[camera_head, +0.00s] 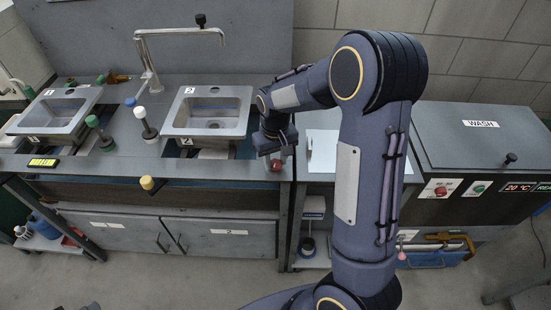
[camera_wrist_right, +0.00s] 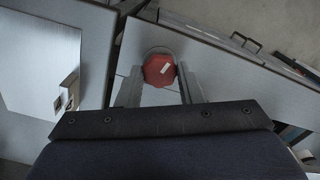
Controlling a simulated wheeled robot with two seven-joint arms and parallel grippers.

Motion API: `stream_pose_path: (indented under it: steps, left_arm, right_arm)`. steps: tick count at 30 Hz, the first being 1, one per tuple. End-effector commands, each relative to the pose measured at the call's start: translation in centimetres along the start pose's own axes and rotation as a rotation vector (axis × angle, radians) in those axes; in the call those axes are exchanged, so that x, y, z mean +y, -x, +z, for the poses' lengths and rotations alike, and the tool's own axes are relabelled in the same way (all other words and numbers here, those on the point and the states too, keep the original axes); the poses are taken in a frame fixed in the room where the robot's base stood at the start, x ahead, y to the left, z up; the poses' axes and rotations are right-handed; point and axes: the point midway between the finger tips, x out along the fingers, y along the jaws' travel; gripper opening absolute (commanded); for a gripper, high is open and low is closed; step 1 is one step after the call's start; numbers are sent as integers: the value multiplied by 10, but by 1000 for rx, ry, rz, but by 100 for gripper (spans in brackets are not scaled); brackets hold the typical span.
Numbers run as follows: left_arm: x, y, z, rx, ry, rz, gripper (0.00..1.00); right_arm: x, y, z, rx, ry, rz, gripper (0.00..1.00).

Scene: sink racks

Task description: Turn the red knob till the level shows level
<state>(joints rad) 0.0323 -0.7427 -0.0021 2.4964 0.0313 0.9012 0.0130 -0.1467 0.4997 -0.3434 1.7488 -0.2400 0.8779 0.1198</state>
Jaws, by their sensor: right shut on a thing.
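The red knob (camera_head: 276,165) is on the front right part of the sink bench, just below my right gripper (camera_head: 274,152). In the right wrist view the knob (camera_wrist_right: 159,70) is red and many-sided with a small white mark, and it sits between the two fingers of my right gripper (camera_wrist_right: 160,82). The fingers are closed on its sides. A small yellow level (camera_head: 43,162) lies at the left front of the bench; its reading is too small to make out. My left gripper is not in view.
Two sinks, one at the left (camera_head: 55,113) and one in the middle (camera_head: 207,115), are set in the bench. A tall faucet (camera_head: 150,75) stands between them. Green, blue and yellow (camera_head: 147,183) knobs are nearby. A grey wash unit (camera_head: 480,135) stands at the right.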

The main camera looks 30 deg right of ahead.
Motion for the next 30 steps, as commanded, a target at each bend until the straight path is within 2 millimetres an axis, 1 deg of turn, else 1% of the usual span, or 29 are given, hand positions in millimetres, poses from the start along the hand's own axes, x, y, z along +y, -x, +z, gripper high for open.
stream_pose_path:
  steps: [18, 24, 30]
  left_arm:
    - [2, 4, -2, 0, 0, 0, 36]
    - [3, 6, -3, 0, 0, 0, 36]
    - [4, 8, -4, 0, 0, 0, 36]
  right_arm:
    - [0, 2, -1, 2, -579, -1, 11]
    - [0, 2, -1, 3, -734, -1, 11]
    - [0, 3, -2, 5, -846, -2, 11]
